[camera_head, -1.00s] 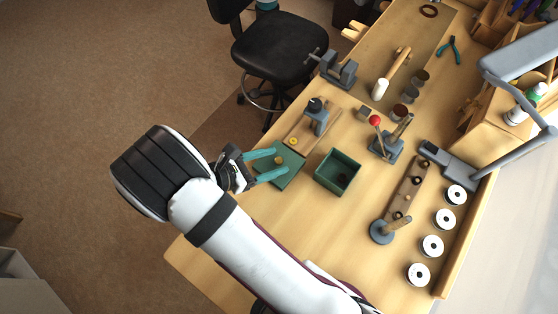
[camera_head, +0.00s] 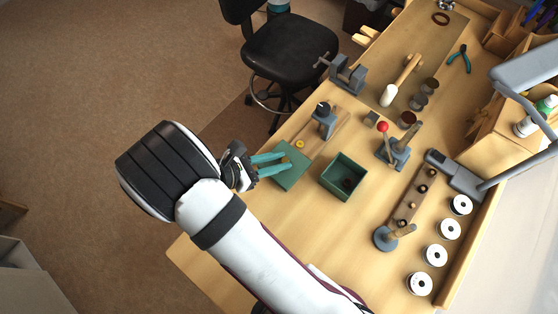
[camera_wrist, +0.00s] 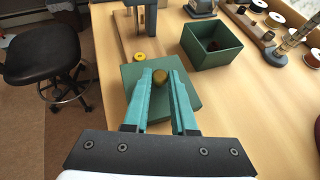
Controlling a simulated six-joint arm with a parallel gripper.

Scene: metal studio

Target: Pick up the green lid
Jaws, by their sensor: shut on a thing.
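The green lid (camera_head: 293,171) is a flat square plate with a round brass-coloured knob, at the left edge of the workbench. In the wrist view the lid (camera_wrist: 190,92) lies under my fingertips, and its knob (camera_wrist: 160,76) sits between them. My gripper (camera_head: 283,162) has teal fingers and is shut on the knob; it also shows in the wrist view (camera_wrist: 161,78). I cannot tell whether the lid touches the bench. The open green box (camera_head: 343,177) stands right of the lid, with a dark thing inside.
A grey clamp-like tool (camera_head: 324,118) on a wooden board and a small yellow ring (camera_head: 299,144) are just behind the lid. A red-knobbed lever press (camera_head: 392,148) stands beyond the box. Bare bench (camera_head: 300,230) lies in front. A black chair (camera_head: 289,47) stands off the bench.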

